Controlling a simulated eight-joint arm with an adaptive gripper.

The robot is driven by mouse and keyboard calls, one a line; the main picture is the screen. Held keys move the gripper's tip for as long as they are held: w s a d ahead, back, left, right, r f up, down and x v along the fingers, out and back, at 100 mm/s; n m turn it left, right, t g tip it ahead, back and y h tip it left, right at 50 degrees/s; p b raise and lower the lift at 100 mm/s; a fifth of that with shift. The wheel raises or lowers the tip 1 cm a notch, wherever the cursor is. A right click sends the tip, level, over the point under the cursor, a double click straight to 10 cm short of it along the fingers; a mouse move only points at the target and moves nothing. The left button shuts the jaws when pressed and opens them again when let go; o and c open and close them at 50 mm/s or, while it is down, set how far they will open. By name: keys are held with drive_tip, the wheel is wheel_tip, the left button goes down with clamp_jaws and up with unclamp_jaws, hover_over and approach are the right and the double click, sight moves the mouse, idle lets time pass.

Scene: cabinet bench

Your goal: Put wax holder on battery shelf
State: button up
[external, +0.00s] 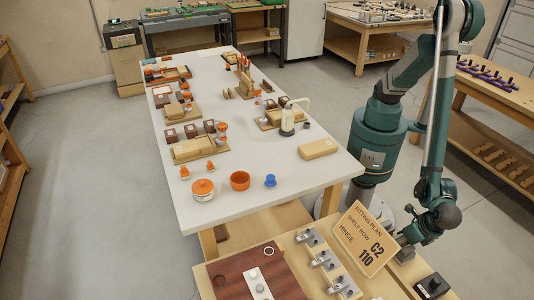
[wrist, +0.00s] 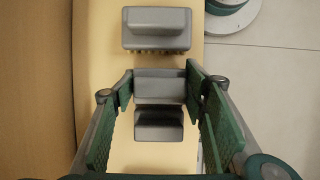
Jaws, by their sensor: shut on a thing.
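My gripper (wrist: 160,88) points down over a pale wooden bench top, with green pads on both sides of a grey block (wrist: 160,85). It is shut on this block, which has a darker stepped recess on its near part. In the external view my gripper (external: 405,240) is at the bench's right side, beside the sign card, and partly hidden by my wrist. A second grey block (wrist: 156,29) with a raised bar lies ahead of the fingers, apart from them. No label shows which thing is the wax holder, and I cannot pick out the battery shelf.
A tilted card (external: 363,238) reading "FITTING PLAN, SHELF ROW, HINGE, C2 110" stands close left of my gripper. Metal hinge fittings (external: 322,259) and a brown board (external: 255,280) lie left of it. A dark block (external: 432,286) sits at the front right. A white table (external: 285,185) stands behind.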

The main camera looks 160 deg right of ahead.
drive_tip(key=o, duration=1)
drive_tip(key=shift+r, duration=0.15)
drive_tip(key=p+v, duration=0.3)
drive_tip(key=v, duration=0.9)
drive_tip(key=shift+d+r, duration=0.1)
